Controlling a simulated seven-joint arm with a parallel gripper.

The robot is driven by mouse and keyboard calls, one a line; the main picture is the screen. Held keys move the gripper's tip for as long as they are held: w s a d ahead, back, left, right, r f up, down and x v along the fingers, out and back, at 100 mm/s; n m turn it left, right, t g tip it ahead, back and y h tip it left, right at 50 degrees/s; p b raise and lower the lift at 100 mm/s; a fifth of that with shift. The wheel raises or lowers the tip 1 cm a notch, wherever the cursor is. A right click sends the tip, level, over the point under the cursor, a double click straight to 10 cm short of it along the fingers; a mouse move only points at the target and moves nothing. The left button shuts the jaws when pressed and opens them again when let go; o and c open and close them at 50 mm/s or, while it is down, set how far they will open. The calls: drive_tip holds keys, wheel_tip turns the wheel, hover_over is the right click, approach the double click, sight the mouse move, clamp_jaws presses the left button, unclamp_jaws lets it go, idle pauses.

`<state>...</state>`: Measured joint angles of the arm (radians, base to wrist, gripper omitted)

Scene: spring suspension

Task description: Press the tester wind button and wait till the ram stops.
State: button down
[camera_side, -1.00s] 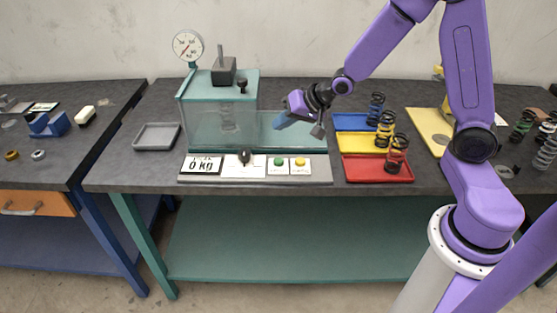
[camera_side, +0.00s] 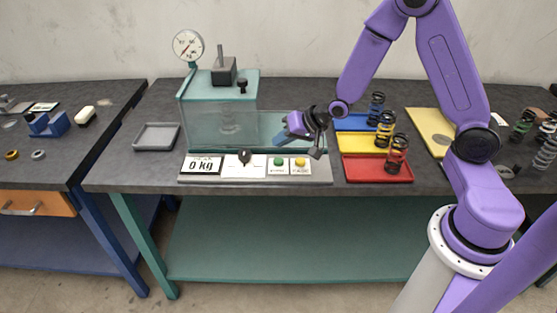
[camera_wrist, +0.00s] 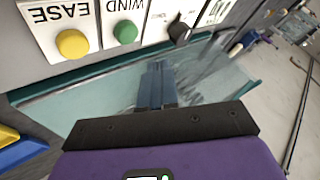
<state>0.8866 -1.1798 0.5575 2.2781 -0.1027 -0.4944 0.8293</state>
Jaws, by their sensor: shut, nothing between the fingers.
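The spring tester (camera_side: 222,110) stands on the bench with a clear front guard, a dial gauge (camera_side: 188,45) on top and a panel in front. The panel carries a display (camera_side: 203,165) reading 0 kg, a black knob (camera_side: 245,156), a green button (camera_side: 278,162) and a yellow button (camera_side: 300,162). In the wrist view the green button (camera_wrist: 126,32) is labelled WIND and the yellow button (camera_wrist: 72,43) EASE. My gripper (camera_side: 284,134) is shut and empty, above and behind the buttons, not touching them. Its fingers (camera_wrist: 157,85) show in the wrist view below the green button.
A blue tray (camera_side: 352,122), a yellow tray (camera_side: 357,141) and a red tray (camera_side: 365,173) with upright springs lie right of the tester. A grey empty tray (camera_side: 157,136) is at left. A yellow board (camera_side: 425,125) lies further right.

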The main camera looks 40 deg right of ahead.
sight(282, 161)
drive_tip(key=shift+f, duration=1.55)
drive_tip(key=shift+f, duration=0.1)
idle(0.8)
drive_tip(key=shift+f, duration=0.3)
